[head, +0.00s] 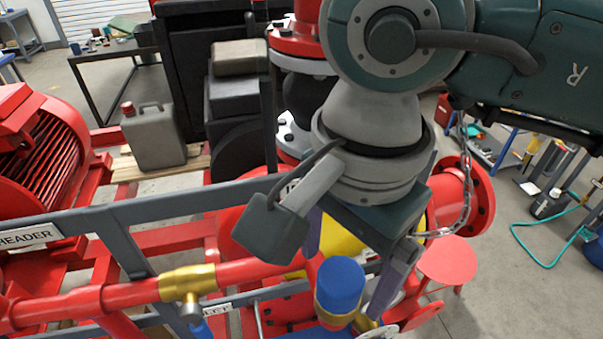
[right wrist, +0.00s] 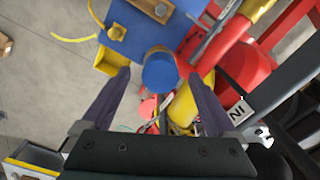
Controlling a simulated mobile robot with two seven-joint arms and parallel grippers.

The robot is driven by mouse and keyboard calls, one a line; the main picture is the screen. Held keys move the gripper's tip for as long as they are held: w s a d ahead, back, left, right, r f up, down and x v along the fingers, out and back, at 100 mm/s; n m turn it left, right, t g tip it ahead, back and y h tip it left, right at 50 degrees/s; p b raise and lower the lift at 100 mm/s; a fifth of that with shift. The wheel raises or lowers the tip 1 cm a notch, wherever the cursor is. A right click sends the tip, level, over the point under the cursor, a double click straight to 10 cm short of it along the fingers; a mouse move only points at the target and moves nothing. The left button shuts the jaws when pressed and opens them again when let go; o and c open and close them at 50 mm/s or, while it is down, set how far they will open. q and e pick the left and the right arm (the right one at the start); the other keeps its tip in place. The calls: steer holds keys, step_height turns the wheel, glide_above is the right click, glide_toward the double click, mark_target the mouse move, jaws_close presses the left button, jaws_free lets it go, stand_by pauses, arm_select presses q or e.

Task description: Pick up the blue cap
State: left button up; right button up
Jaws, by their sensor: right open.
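The blue cap (head: 341,284) is a round, upright cylinder on top of a brass fitting (head: 336,315) at the lower middle of the head view. The cap also shows in the right wrist view (right wrist: 160,72), seen from above. My right gripper (head: 347,279) is open and points down at the cap, one finger on each side in the picture. In the right wrist view its fingertips (right wrist: 158,74) flank the cap with a gap on both sides. I cannot tell how far down along the cap the fingers reach. My left gripper is not in view.
A red pipe (head: 240,273) with a brass valve (head: 187,283) runs to the left of the cap. A grey rail (head: 180,205) passes behind it. A chain (head: 459,195) hangs right of my gripper, near a red flange (head: 479,199). A blue surface (right wrist: 130,28) lies below the cap.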

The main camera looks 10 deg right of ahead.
steer(key=shift+f, duration=0.55)
jaws_close()
stand_by(0.4)
